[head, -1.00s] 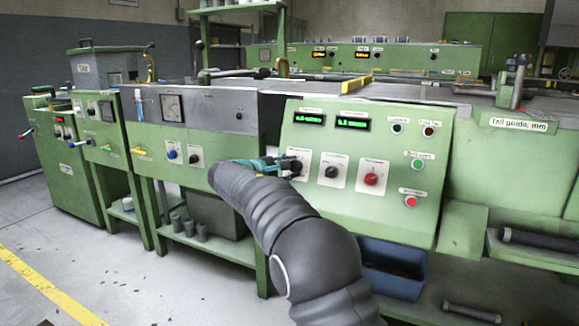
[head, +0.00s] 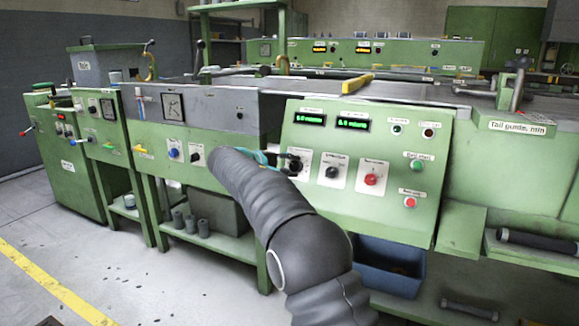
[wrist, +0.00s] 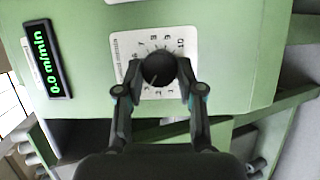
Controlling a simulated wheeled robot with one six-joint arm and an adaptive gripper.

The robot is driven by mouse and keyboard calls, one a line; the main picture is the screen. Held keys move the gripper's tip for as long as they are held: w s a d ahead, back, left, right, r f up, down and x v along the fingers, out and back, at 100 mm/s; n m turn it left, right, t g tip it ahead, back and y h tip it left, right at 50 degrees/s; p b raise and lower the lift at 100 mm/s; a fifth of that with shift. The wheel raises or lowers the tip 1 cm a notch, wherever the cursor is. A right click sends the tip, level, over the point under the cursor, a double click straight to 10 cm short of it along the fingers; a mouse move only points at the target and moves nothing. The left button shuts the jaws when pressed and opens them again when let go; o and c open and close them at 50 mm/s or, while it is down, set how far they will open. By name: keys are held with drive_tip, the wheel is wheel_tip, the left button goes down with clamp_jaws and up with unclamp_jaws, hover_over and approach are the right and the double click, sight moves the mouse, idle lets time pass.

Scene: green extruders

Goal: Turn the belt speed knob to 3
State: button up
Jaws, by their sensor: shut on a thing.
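The belt speed knob (wrist: 158,69) is a round black knob on a white numbered dial plate (wrist: 174,43) in the wrist view. A faint pale mark on it seems to point to the lower left; the exact number is hard to read. My gripper (wrist: 160,79) has one finger on each side of the knob and is shut on it. In the head view the knob (head: 294,163) is the leftmost on the sloped green panel, partly behind my gripper (head: 284,161). The green display (wrist: 42,61) beside it reads 0.0 m/min.
Another black knob (head: 332,172) and a red knob (head: 371,179) sit to the right on the same panel. Indicator lamps and push buttons (head: 410,202) are at the panel's right side. A blue bin (head: 392,270) stands below.

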drive_tip(key=o, duration=1.1)
drive_tip(key=shift+o, duration=0.2)
drive_tip(key=v, duration=1.2)
drive_tip(key=shift+w+a, duration=0.1)
